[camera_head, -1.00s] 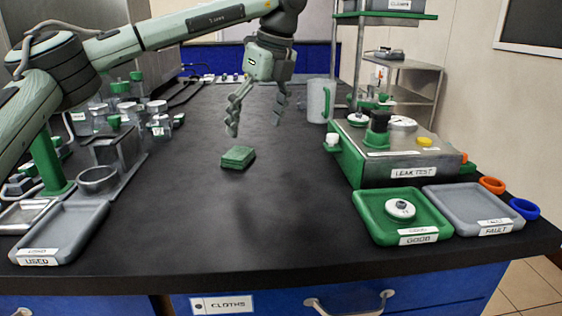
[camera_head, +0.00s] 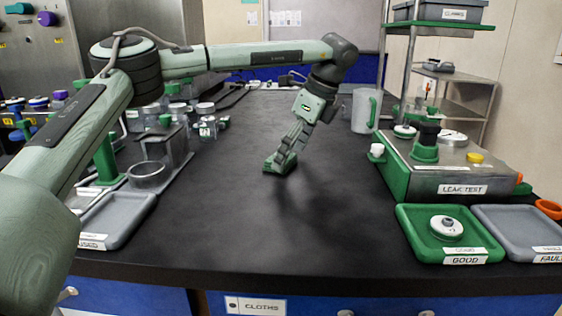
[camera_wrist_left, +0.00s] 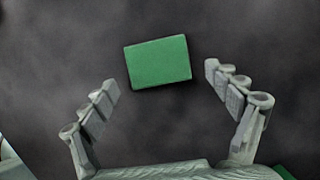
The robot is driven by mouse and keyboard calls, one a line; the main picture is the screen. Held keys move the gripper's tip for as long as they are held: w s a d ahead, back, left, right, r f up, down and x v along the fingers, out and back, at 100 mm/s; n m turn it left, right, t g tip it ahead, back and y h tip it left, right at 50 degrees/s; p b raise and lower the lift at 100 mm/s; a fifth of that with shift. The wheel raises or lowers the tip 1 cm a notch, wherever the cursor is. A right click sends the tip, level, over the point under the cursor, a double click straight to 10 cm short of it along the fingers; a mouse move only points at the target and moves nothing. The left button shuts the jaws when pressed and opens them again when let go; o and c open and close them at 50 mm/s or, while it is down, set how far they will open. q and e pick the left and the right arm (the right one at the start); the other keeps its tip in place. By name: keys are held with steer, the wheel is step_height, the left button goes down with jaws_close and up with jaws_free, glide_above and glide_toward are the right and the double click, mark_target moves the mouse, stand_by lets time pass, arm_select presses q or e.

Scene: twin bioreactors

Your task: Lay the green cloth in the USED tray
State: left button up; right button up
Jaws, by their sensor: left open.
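The green cloth (camera_head: 281,163) is a small folded block lying on the dark bench. In the left wrist view the cloth (camera_wrist_left: 158,62) lies ahead of and between the fingertips, with gaps on both sides. My left gripper (camera_head: 288,152) reaches down at the cloth and partly hides it in the head view; its open fingers also show in the left wrist view (camera_wrist_left: 160,92). They hold nothing. The USED tray (camera_head: 118,219) is grey and looks empty, at the front left of the bench, partly hidden by my left arm. My right gripper is not in view.
At the right stand the green GOOD tray (camera_head: 415,228) with a round part in it, the grey FAULT tray (camera_head: 505,225) and the leak test box (camera_head: 450,165). A metal stand with a cup (camera_head: 148,175) is behind the USED tray. The bench middle is clear.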

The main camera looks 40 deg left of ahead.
arm_select(q)
steer(key=c, duration=1.1)
steer(key=shift+r, duration=0.15)
